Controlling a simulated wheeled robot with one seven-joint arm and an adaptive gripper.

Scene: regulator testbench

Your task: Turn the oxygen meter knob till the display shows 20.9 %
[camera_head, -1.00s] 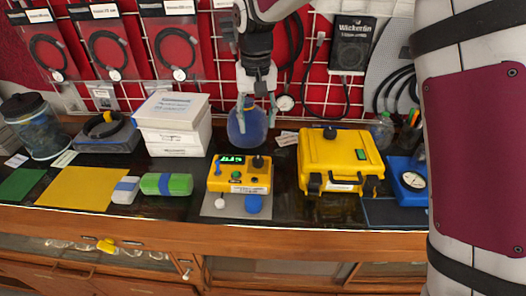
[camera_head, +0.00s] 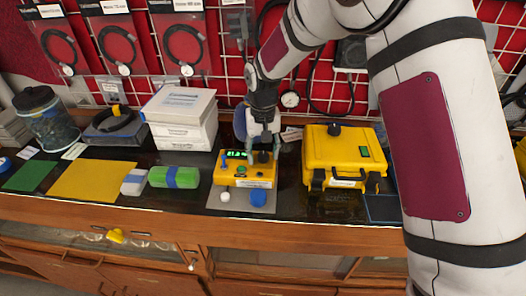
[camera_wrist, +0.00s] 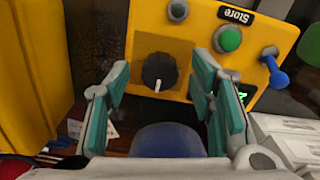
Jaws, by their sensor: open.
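The yellow oxygen meter (camera_head: 244,180) sits on a grey mat on the bench. Its green lit display (camera_head: 236,154) seems to read about 21, but the digits are too small to be sure. Its black knob (camera_head: 264,157) is at the upper right of the panel. In the wrist view the knob (camera_wrist: 160,71) has a white pointer line. My gripper (camera_head: 263,151) points down over the knob and hides part of it. In the wrist view its teal-padded fingers (camera_wrist: 160,82) are apart, one to each side of the knob, with gaps between.
A yellow case (camera_head: 343,150) stands close right of the meter. A green roll (camera_head: 174,178) lies to its left. White boxes (camera_head: 181,118) stand behind left. A blue flask (camera_head: 240,122) is behind my gripper. A blue lever (camera_wrist: 274,72) sticks up from the meter panel.

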